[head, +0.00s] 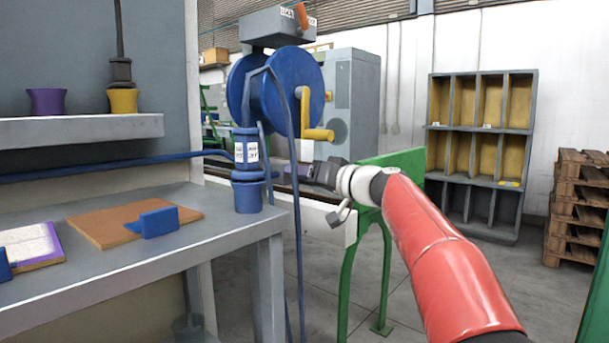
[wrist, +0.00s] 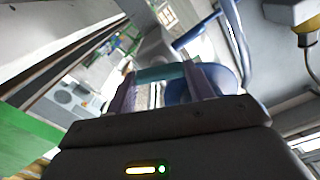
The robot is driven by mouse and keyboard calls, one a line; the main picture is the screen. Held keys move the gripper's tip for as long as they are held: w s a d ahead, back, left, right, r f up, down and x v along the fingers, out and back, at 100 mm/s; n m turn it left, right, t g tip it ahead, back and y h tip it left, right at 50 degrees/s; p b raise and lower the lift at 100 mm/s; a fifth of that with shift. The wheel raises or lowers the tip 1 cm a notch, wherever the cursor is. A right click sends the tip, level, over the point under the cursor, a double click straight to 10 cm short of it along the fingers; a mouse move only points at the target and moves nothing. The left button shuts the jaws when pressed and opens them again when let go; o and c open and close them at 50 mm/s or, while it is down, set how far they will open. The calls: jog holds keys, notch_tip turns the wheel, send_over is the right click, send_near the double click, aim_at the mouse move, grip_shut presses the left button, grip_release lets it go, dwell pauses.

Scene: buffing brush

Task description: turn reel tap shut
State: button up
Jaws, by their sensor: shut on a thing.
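The blue reel tap (head: 247,150), with a white label on its body, stands upright above the corner of the grey bench, below the hose reel. My gripper (head: 284,172) reaches in from the right, level with the lower part of the tap. In the wrist view, a teal-blue bar (wrist: 165,73) spans between the two fingertips of my gripper (wrist: 162,80). It appears to be the tap's handle, and the fingers are shut on it. The fingers hide most of the handle in the head view, so its exact angle cannot be told.
The blue hose reel (head: 262,95) with its yellow crank (head: 318,134) stands just above my gripper. A blue hose (head: 297,230) hangs beside the grey bench (head: 150,260). A green stand (head: 385,235) is close behind my arm. Pigeonhole shelves (head: 480,140) stand farther back.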

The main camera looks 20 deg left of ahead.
jog(key=m+p, duration=0.1)
jog(key=m, duration=0.3)
jog(key=m+p, duration=0.1)
jog(key=m, duration=0.3)
jog(key=m+p, duration=0.1)
jog(key=m, duration=0.4)
jog(key=shift+w+d+f, duration=0.1)
jog(key=shift+w+f, duration=0.05)
jog(key=shift+f, duration=0.1)
dwell(0.4)
jog(key=o, duration=1)
jog(key=shift+b+v, duration=0.8)
jog(key=shift+v, duration=3.1)
